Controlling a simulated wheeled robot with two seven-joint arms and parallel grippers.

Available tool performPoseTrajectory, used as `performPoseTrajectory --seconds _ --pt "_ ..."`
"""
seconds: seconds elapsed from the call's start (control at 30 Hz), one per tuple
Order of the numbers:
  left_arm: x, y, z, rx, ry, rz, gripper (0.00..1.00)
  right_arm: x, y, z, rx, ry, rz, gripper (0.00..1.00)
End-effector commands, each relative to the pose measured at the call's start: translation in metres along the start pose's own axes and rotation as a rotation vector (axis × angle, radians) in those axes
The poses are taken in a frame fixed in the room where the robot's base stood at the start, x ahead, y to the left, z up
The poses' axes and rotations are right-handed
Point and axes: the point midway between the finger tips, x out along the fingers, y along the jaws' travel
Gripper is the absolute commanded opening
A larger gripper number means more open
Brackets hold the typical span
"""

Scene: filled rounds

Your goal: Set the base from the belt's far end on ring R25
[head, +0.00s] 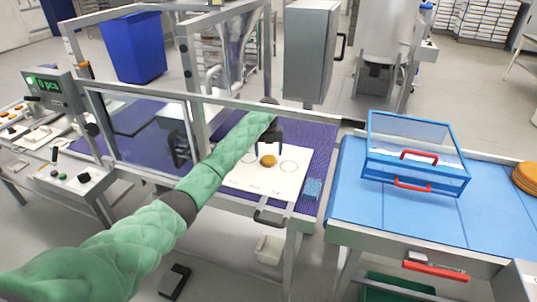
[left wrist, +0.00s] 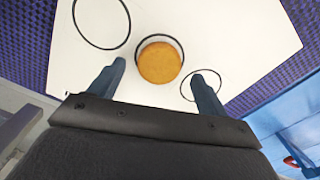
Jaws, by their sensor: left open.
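A round golden-brown base (head: 268,160) is at the middle of a white board (head: 262,180) marked with black ring outlines. In the left wrist view the base (left wrist: 160,62) covers most of the middle ring, whose edge shows past its far side. A larger empty ring (left wrist: 101,22) is at left and a smaller empty ring (left wrist: 201,86) at right. Ring labels are not readable. My left gripper (head: 270,146) is over the board by the base. Its two fingers (left wrist: 158,88) are apart and empty, on the near side of the base. My right gripper is not in view.
The board lies on a purple belt (head: 318,150) inside a metal frame with a clear panel (head: 140,133). A blue table (head: 350,195) at right holds a clear blue-edged box (head: 415,155) and orange-brown rounds (head: 526,177).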

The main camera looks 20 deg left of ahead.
Motion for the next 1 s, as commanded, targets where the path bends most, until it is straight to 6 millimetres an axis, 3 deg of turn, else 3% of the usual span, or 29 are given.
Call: performPoseTrajectory --seconds 0.03,0.1,0.4,0.63,1.0 --pt "-0.016 0.001 0.001 -0.001 -0.003 0.001 0.77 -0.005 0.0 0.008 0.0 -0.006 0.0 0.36" --pt "-0.03 0.001 0.001 0.0 -0.003 0.001 0.77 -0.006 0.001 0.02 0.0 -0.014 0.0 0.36" --pt "-0.077 0.0 0.0 0.0 -0.002 0.001 0.77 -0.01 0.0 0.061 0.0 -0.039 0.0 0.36" --pt "-0.09 0.001 0.0 -0.002 0.001 0.001 0.77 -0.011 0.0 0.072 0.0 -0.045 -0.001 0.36" --pt "-0.088 -0.002 -0.002 0.004 -0.001 -0.009 0.77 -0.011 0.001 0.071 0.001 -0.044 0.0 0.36"
